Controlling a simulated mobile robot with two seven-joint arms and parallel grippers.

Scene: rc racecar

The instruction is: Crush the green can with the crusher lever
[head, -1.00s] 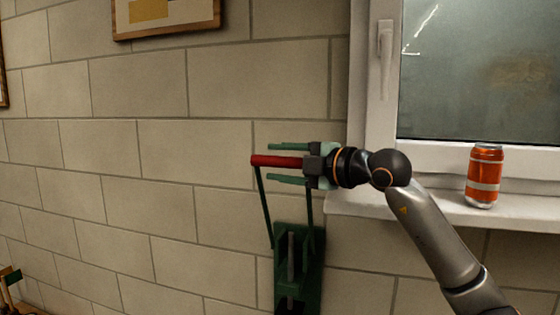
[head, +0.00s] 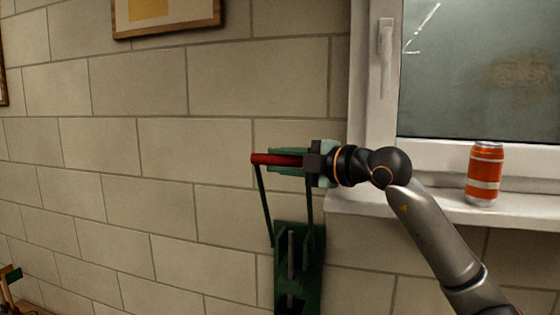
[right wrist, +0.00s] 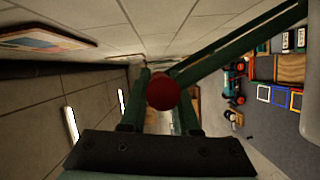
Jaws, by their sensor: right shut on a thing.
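The can crusher (head: 313,265) is a dark green frame on the block wall, cut off by the lower edge of the head view. Its lever has two green arms rising to a red handle (head: 259,159). My right gripper (head: 276,160) is shut around the handle, with one finger above it and one below. In the right wrist view the round red handle end (right wrist: 163,92) sits between the green fingers. The lever stands raised above the crusher body. I cannot make out a green can in either view.
An orange can with pale bands (head: 485,174) stands on the white window sill (head: 440,208) right of my right gripper. A framed picture (head: 165,15) hangs above. A tool-filled work area (right wrist: 270,85) shows in the right wrist view.

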